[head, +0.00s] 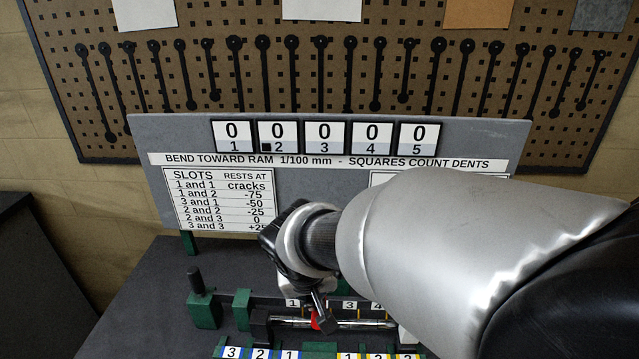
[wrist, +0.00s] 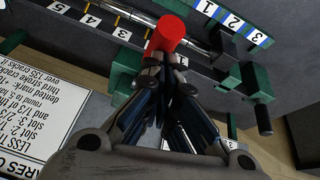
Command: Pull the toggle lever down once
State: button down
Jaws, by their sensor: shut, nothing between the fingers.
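A red cylinder (wrist: 168,34), which looks like the knob of the toggle lever, stands just beyond my fingertips in the wrist view. In the head view only a small red part (head: 315,322) shows behind my gripper. My gripper (head: 326,318) is shut and empty. Its fingertips in the wrist view (wrist: 164,60) are at the red knob's near end; I cannot tell whether they touch it. The rest of the lever is hidden. A shiny metal bar (head: 352,324) lies across the fixture near the knob, and it also shows in the wrist view (wrist: 193,42).
A green block (head: 204,311) with a black handle (head: 195,280) stands at the fixture's left. Numbered labels line the fixture. Behind it rises a grey panel (head: 150,140) with several counters reading 0 and a SLOTS table (head: 222,200). The dark bench (head: 150,300) is clear at left.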

jog(key=shift+s+d+f, duration=0.1)
jog(key=shift+s+f, duration=0.35)
jog(key=shift+f, duration=0.15)
notch_tip(320, 180, up, 6)
jog(key=w+p, duration=0.2)
jog(key=p, duration=0.2)
jog(key=s+a+r+p, duration=0.1)
jog(key=s+r, duration=0.3)
jog(key=s, duration=0.4)
jog(key=shift+a+r, duration=0.2)
jog(key=shift+a, duration=0.15)
jog(key=s+d+r+m, duration=0.1)
jog(key=s+d+r, duration=0.2)
jog(key=s+d, duration=0.9)
jog(key=d, duration=0.4)
jog(key=shift+s+m+y, duration=0.3)
jog(key=shift+s+m, duration=0.05)
jog(key=shift+m, duration=0.05)
